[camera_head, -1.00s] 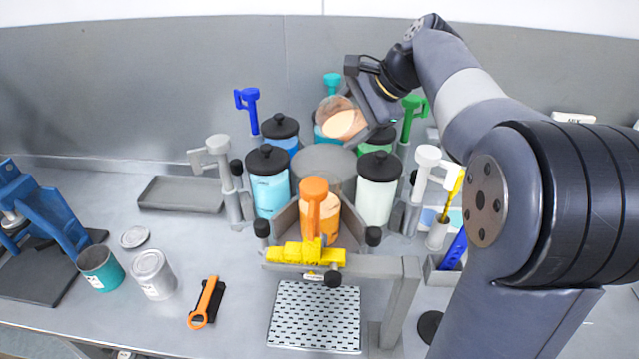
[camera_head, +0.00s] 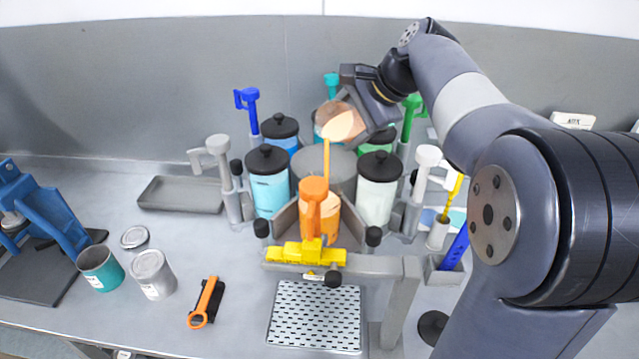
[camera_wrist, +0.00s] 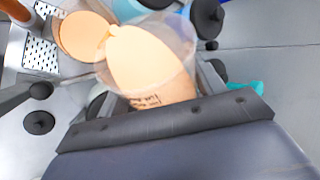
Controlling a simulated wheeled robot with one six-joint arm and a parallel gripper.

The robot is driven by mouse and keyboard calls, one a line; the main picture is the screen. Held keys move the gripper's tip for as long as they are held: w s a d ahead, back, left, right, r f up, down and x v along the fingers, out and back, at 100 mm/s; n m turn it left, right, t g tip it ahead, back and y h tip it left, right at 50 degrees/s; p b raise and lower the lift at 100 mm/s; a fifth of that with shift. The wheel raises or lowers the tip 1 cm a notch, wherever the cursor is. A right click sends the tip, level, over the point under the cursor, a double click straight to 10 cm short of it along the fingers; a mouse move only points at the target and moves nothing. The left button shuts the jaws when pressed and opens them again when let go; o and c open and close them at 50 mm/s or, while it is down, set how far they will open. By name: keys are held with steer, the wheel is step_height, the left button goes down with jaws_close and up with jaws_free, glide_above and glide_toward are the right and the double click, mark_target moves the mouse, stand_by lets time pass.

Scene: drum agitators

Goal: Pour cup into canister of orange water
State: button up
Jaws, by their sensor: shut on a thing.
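My gripper (camera_head: 370,98) is shut on a clear cup (camera_head: 342,124) of pale orange liquid and holds it tilted above the ring of canisters. A thin orange stream falls from the cup's lip toward the open canister of orange water (camera_head: 331,222) at the front of the ring. The orange dispenser handle (camera_head: 314,205) partly hides this canister. In the wrist view the tilted cup (camera_wrist: 152,68) has its lip beside the canister's round orange surface (camera_wrist: 82,36). Where the stream lands is hard to tell in the head view.
Black-lidded canisters, light blue (camera_head: 269,190) and white (camera_head: 377,190), flank the orange one. Upright handles, blue (camera_head: 252,110), green (camera_head: 411,120) and white (camera_head: 427,165), stand around the ring. A perforated drip tray (camera_head: 315,316) lies in front. A grey tray (camera_head: 180,194) is at left.

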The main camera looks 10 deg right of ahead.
steer(key=shift+s+a+f+n+t+h, duration=0.15)
steer(key=shift+f+n+t+h, duration=0.25)
steer(key=shift+t+h, duration=0.3)
stand_by(2.2)
steer(key=shift+s+a+f+t+b, duration=0.15)
steer(key=shift+s+a+t+b, duration=0.2)
steer(key=shift+b, duration=0.5)
stand_by(0.7)
